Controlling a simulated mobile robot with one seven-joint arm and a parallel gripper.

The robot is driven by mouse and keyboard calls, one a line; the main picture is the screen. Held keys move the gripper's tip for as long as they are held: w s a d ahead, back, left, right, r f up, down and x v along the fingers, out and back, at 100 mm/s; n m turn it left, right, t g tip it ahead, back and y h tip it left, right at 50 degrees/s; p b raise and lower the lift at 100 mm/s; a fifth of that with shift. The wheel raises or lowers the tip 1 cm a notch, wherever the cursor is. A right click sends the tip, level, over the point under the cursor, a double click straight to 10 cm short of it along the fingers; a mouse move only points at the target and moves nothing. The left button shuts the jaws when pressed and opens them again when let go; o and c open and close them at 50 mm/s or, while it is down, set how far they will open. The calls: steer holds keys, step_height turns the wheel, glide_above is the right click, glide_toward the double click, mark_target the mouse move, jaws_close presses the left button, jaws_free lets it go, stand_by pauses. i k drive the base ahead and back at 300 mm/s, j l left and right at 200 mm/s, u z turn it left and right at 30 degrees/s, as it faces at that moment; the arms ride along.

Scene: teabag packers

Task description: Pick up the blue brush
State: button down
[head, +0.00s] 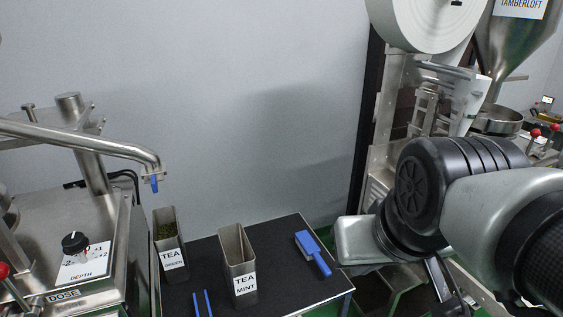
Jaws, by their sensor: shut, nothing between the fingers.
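The blue brush (313,253) lies on the black tabletop (290,285), near its right end. It is apart from the tins, and its narrow end points toward the lower right. My arm (430,190) reaches in from the right edge of the head view, folded, with a grey section (362,240) just right of the brush. A gap shows between this section and the brush. I cannot make out my gripper's fingers in this view. Nothing is seen touching the brush.
A tin marked TEA MINT (238,265) stands left of the brush. A tin marked TEA GREEN (170,245) stands farther left. A blue two-armed tool (202,303) lies at the front. A steel dosing machine (85,250) is at left, a packing machine (410,75) behind my arm.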

mark_target(308, 248)
steer(key=i+l+u, duration=0.15)
steer(key=l, duration=0.15)
steer(key=u, duration=1.1)
steer(key=k+u, duration=0.15)
steer(key=u, duration=0.2)
steer(key=k+u, duration=0.1)
steer(key=u, duration=0.2)
steer(key=i, duration=0.15)
steer(key=l+z, duration=0.1)
steer(key=z, duration=1.6)
steer(key=i+l+u, duration=0.25)
steer(key=l+u, duration=0.2)
steer(key=l, duration=0.15)
